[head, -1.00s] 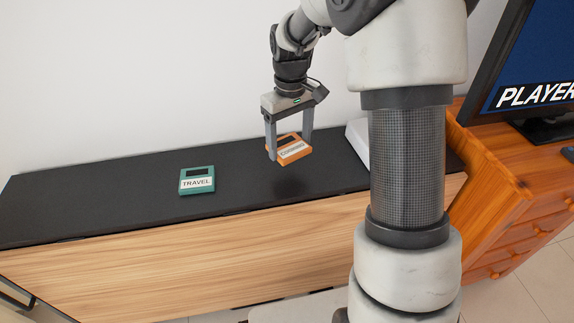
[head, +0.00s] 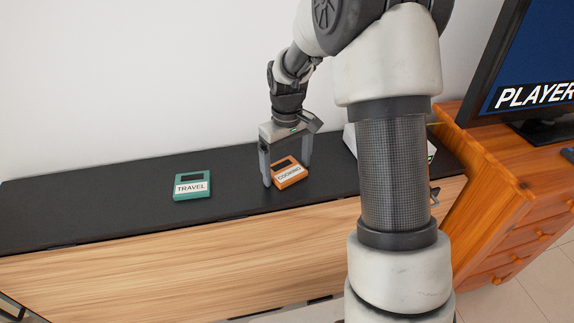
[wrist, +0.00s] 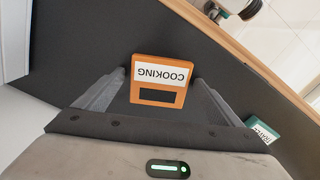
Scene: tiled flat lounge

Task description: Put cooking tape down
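The cooking tape (head: 290,173) is an orange case with a white COOKING label and a dark window. It lies on the black top of the long cabinet, to the right of the green TRAVEL tape (head: 192,186). My gripper (head: 287,175) points down over it, one finger on each side. In the wrist view the cooking tape (wrist: 159,87) sits between the fingertips with narrow gaps beside it, so my gripper (wrist: 160,77) looks open. The TRAVEL tape (wrist: 262,131) shows partly at the right of the wrist view.
The black cabinet top (head: 100,205) is clear on the left. A white box (head: 349,140) stands behind my arm to the right. An orange wooden drawer unit (head: 515,190) with a screen (head: 540,70) on it is at the right. A white wall runs behind.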

